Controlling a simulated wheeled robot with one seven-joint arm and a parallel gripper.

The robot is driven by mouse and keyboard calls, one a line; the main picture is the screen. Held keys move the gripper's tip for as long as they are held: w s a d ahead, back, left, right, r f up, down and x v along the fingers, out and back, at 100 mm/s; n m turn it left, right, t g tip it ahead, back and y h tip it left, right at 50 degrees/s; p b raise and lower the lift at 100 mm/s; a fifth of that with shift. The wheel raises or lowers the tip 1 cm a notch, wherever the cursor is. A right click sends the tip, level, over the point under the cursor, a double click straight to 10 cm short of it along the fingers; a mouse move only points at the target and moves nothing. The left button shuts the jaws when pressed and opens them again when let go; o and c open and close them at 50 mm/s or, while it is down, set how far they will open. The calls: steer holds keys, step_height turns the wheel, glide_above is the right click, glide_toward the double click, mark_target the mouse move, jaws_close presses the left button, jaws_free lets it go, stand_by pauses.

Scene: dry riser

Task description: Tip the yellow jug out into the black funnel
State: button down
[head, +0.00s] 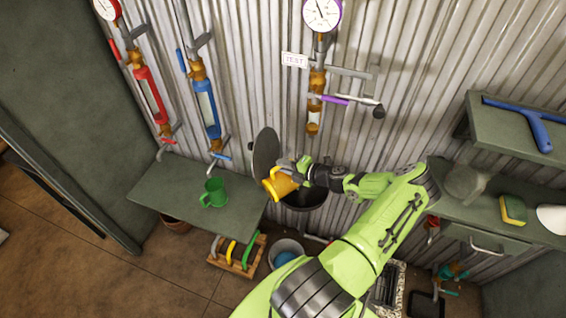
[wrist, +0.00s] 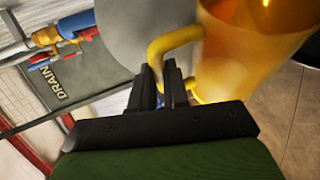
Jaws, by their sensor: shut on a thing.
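The yellow jug (head: 278,184) is in my gripper (head: 299,170), held by its handle. In the wrist view the fingers (wrist: 165,85) close on the handle, and the jug's body (wrist: 270,55) fills the upper right. The jug looks tilted in the head view; I cannot see whether anything is flowing out. The black funnel (head: 304,206) is a dark round opening against the wall, just right of and below the jug. My wrist and the jug hide part of it. A grey round lid (head: 265,152) stands raised at its left.
A green mug (head: 213,193) stands on the left bench (head: 178,193). Below are a rack of coloured rings (head: 237,254) and a grey bucket (head: 286,250). Red (head: 149,95) and blue (head: 206,106) sight tubes and a gauge pipe (head: 316,82) run up the wall. A shelf (head: 495,215) is at right.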

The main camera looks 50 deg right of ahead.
steer(key=shift+d+r+p, duration=0.15)
steer(key=shift+d+p, duration=0.1)
steer(key=shift+p, duration=0.4)
steer(key=shift+s+d+f+m+t+y, duration=0.25)
steer(key=shift+d+m, duration=0.2)
steer(key=shift+d, duration=0.25)
steer(key=shift+s+d+m+t+y, duration=0.15)
steer(key=shift+d+m+t+y, duration=0.2)
steer(key=shift+d, duration=0.35)
steer(key=shift+s+d+r+m+t+y, duration=0.1)
steer(key=shift+s+d+m+t+y, duration=0.15)
steer(key=shift+d+m, duration=0.55)
steer(key=shift+s+d+r+m+t+y, duration=0.15)
steer(key=shift+s+d+m+y, duration=0.2)
steer(key=shift+d, duration=0.7)
steer(key=shift+w+f, duration=0.1)
steer(key=shift+w, duration=0.05)
